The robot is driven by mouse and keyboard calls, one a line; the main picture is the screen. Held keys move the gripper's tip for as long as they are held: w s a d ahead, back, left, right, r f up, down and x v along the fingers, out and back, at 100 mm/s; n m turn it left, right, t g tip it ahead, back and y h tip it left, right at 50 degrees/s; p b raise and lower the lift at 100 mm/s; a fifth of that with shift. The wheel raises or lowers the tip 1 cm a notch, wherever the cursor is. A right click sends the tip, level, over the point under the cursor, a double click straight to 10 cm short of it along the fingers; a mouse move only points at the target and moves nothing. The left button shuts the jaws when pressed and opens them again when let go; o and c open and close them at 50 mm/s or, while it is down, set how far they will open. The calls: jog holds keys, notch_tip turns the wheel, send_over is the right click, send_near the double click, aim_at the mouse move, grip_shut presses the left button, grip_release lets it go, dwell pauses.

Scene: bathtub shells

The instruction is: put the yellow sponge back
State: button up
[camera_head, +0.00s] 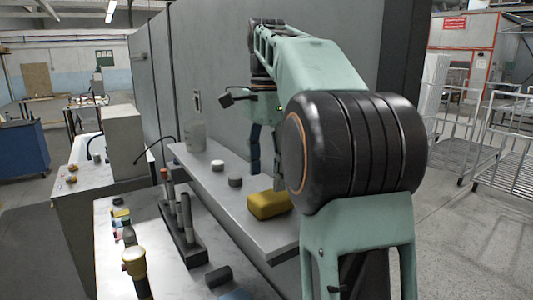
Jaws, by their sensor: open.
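The yellow sponge (266,205) lies on the grey metal shelf (225,191), near its front right end. My gripper (267,178) is open and points down just above and behind the sponge in the picture. Its left finger shows dark against the grey wall. The right finger is partly hidden by my arm. I see nothing between the fingers. I cannot tell whether the right fingertip touches the sponge. My arm covers the area right of the sponge.
Below, a rack with upright tools (184,222) and a yellow-topped bottle (134,262) stand on a bench. A tall grey wall (225,75) rises behind the shelf.

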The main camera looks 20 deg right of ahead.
aim_at(266, 195)
jog(key=shift+r+p, duration=0.45)
jog(key=shift+r, duration=1.75)
